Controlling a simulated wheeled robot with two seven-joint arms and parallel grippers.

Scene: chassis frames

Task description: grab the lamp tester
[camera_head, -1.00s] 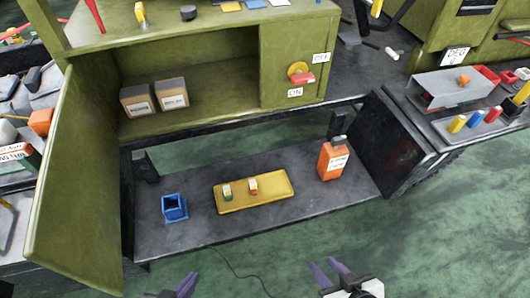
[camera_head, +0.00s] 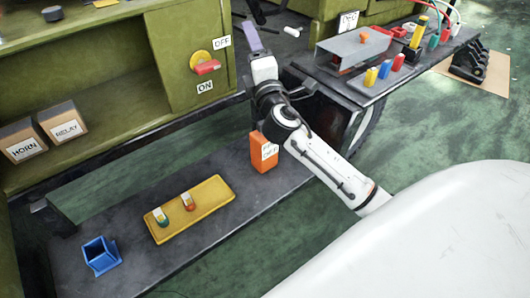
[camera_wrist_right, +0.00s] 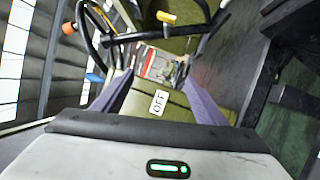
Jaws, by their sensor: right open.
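No thing in view carries a readable lamp tester label. An upright orange box (camera_head: 263,152) with a small white label stands on the low dark bench, partly behind my right arm; I cannot tell if it is the tester. My right gripper (camera_head: 254,40) is raised above and behind that box in the picture, in front of the cabinet's right edge. In the right wrist view its two purple fingers (camera_wrist_right: 158,97) are spread apart with nothing held. An OFF label (camera_wrist_right: 159,103) shows beyond them. My left gripper is out of view.
A yellow tray (camera_head: 215,205) with two small parts and a blue holder (camera_head: 101,255) are on the low bench. HORN (camera_head: 22,145) and RELAY (camera_head: 64,128) boxes sit in the green cabinet. A red switch (camera_head: 206,67) is on its front. A dark steering wheel (camera_wrist_right: 84,40) is near the fingers.

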